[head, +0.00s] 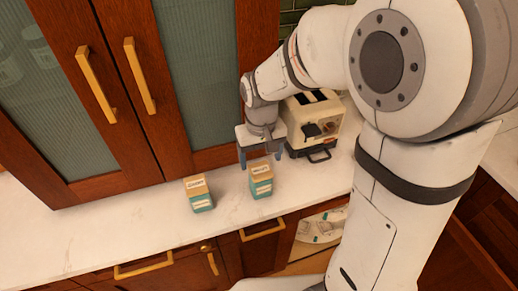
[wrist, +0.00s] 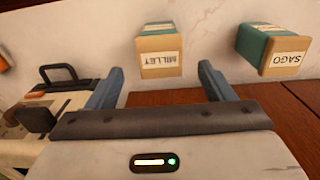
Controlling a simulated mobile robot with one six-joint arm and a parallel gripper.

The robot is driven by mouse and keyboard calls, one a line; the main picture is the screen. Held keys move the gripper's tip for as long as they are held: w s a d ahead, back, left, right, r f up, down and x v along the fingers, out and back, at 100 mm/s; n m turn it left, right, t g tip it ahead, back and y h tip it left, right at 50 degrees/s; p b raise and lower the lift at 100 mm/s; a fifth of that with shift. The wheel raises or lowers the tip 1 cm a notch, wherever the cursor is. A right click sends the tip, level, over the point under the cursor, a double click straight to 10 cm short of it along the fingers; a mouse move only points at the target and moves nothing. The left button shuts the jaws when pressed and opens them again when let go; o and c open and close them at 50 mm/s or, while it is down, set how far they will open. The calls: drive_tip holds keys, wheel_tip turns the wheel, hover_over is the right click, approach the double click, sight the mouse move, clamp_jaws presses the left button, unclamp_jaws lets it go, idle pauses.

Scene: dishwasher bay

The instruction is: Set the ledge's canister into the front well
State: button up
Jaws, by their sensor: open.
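Two canisters with teal and tan bands stand apart on the pale counter ledge (head: 110,232). The one labelled MILLET (head: 261,181) is the right one in the head view; in the wrist view it (wrist: 160,50) sits just beyond and between my fingertips. The other canister (head: 199,196) is to its left; in the wrist view it (wrist: 265,45) is at the upper right and reads SAGO. My gripper (head: 259,161) is open and empty behind the MILLET canister; its blue fingers show in the wrist view (wrist: 161,74). I cannot make out a front well.
A cream toaster-like appliance (head: 328,132) with a dark handle stands right of my gripper. Wooden cabinet doors (head: 70,100) rise behind the counter. A low opening with a white insert (head: 322,226) shows below the counter, partly hidden by my arm. The left counter is clear.

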wheel_tip(320, 180, up, 3)
drive_tip(key=shift+r, duration=0.2)
drive_tip(key=shift+d+r, duration=0.1)
drive_tip(key=s+d+r+m+t, duration=0.1)
drive_tip(key=s+d+r, duration=0.2)
drive_tip(key=s+d, duration=0.2)
drive_tip(key=s+d+r+m+t, duration=0.2)
drive_tip(key=s+d+r, duration=0.1)
drive_tip(key=s+d, duration=0.3)
drive_tip(key=shift+s+d+t, duration=0.25)
drive_tip(key=shift+s+t, duration=0.05)
drive_tip(key=shift+s, duration=0.7)
drive_tip(key=shift+f, duration=0.1)
